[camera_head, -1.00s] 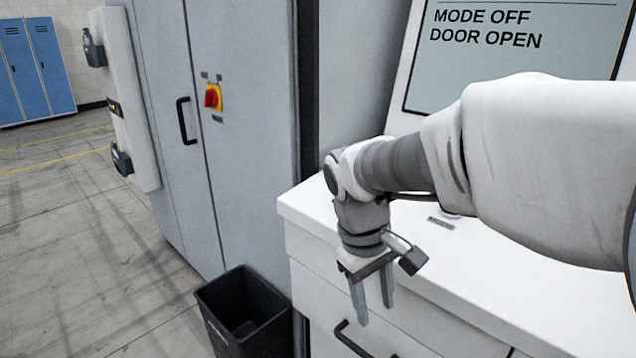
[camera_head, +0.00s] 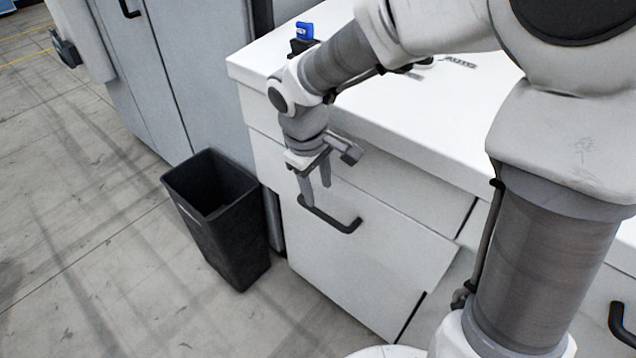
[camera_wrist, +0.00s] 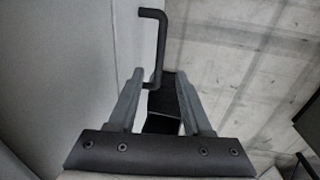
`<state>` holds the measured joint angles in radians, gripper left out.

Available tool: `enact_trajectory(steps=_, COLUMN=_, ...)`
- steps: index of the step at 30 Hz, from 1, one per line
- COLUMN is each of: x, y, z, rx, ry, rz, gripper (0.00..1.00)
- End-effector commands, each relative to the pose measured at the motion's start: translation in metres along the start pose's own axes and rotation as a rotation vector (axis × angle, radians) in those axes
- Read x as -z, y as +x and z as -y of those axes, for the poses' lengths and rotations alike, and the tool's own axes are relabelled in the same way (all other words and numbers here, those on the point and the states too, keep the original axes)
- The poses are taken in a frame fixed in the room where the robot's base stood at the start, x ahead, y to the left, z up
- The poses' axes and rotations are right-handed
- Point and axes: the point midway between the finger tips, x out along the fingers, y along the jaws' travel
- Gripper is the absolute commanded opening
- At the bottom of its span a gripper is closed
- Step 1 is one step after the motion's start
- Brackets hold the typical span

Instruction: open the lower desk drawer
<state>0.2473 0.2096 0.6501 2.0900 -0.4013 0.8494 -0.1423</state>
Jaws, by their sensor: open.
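The lower desk drawer (camera_head: 345,270) has a white front with a black bar handle (camera_head: 345,226) near its top. Its right edge looks slightly offset from the desk body; I cannot tell whether it is ajar. My gripper (camera_head: 317,194) points down, open and empty, at the left part of the handle. In the wrist view, the handle (camera_wrist: 152,45) runs away from my gripper (camera_wrist: 160,74), with its near end appearing between the two fingers. I cannot tell whether the fingers touch it. The upper drawer front (camera_head: 400,185) is behind my gripper.
A black bin (camera_head: 215,215) stands on the floor just left of the desk. Grey cabinets (camera_head: 150,70) are behind it. The white desk top (camera_head: 400,110) carries a blue knob (camera_head: 304,31). Another black handle (camera_head: 620,322) is at the far right. The floor at left is clear.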

Motion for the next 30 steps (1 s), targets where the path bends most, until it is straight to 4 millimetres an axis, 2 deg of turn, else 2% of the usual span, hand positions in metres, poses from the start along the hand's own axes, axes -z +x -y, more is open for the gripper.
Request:
enact_trajectory(steps=1, x=-0.001, y=0.017, z=0.001, rx=0.003, ry=-0.002, rz=0.003, gripper=0.5)
enact_trajectory(steps=3, x=-0.001, y=0.032, z=0.001, rx=0.003, ry=-0.001, rz=0.003, gripper=0.5)
enact_trajectory(steps=9, x=-0.001, y=0.067, z=0.001, rx=0.002, ry=0.0, rz=0.002, gripper=0.5)
enact_trajectory(steps=12, x=-0.001, y=0.078, z=0.0, rx=0.001, ry=0.0, rz=0.002, gripper=0.5)
enact_trajectory(steps=17, x=0.0, y=0.086, z=0.0, rx=0.0, ry=0.001, rz=0.001, gripper=0.5)
enact_trajectory(steps=25, x=0.0, y=0.086, z=0.0, rx=-0.001, ry=0.001, rz=0.0, gripper=0.5)
enact_trajectory(steps=26, x=0.0, y=0.086, z=0.0, rx=-0.001, ry=0.001, rz=0.0, gripper=0.46)
enact_trajectory(steps=30, x=0.0, y=0.086, z=0.0, rx=-0.001, ry=0.001, rz=0.0, gripper=0.21)
